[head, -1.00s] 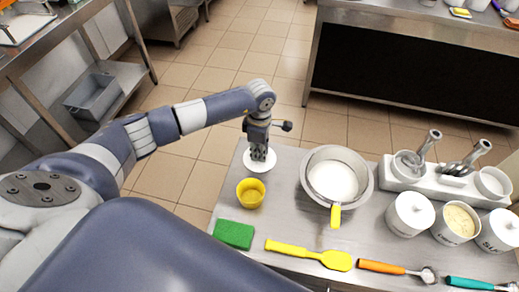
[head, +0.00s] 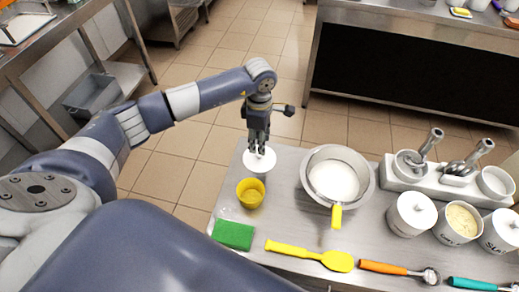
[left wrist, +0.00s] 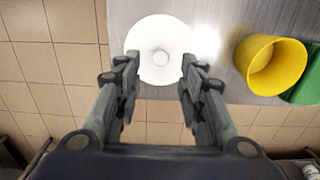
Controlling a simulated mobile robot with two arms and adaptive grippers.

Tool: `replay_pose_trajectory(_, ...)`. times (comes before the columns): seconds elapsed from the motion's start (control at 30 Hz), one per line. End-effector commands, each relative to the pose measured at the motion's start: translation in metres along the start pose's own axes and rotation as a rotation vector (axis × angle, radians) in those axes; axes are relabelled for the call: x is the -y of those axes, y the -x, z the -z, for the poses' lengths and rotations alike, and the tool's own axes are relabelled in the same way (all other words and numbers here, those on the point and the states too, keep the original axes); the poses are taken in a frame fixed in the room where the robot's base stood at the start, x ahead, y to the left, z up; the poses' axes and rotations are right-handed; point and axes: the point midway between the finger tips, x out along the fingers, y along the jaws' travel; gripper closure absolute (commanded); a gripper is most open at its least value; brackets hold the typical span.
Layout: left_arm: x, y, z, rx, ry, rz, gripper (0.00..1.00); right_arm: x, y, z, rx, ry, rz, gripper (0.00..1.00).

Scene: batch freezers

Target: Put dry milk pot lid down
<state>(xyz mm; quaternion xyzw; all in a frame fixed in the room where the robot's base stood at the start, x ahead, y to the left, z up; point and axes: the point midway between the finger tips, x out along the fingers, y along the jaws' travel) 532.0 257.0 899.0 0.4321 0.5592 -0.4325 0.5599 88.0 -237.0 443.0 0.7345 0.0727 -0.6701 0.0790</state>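The white round lid (head: 252,164) with a small knob lies on the left far corner of the steel table. It also shows in the left wrist view (left wrist: 160,35), with its knob between my fingertips. My left gripper (head: 258,152) is just above the lid. In the left wrist view my left gripper (left wrist: 161,60) has its fingers spread apart on either side of the knob, not closed on it. An uncovered white pot (head: 442,232) of pale yellow powder stands at the right of the table. My right gripper is not in view.
A yellow cup (head: 250,194) and green sponge (head: 233,235) are near the lid. A steel pan of white liquid (head: 335,182) stands mid-table. A lidded white pot (head: 409,215) is beside the powder pot. A yellow spatula (head: 310,254) and scoops lie along the front.

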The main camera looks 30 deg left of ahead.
Motion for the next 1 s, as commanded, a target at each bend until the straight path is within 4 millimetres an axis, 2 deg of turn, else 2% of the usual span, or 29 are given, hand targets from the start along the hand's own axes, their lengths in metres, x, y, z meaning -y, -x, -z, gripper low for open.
replay_pose_trajectory(0.2,-0.001,0.043,0.0,0.0,-0.002,-0.004,0.63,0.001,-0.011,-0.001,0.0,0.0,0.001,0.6)
replay_pose_trajectory(0.4,0.0,0.064,0.0,-0.001,0.0,-0.001,0.63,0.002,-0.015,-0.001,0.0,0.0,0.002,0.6)
replay_pose_trajectory(1.0,0.001,0.067,0.0,-0.001,-0.001,0.001,0.63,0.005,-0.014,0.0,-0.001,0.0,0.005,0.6)
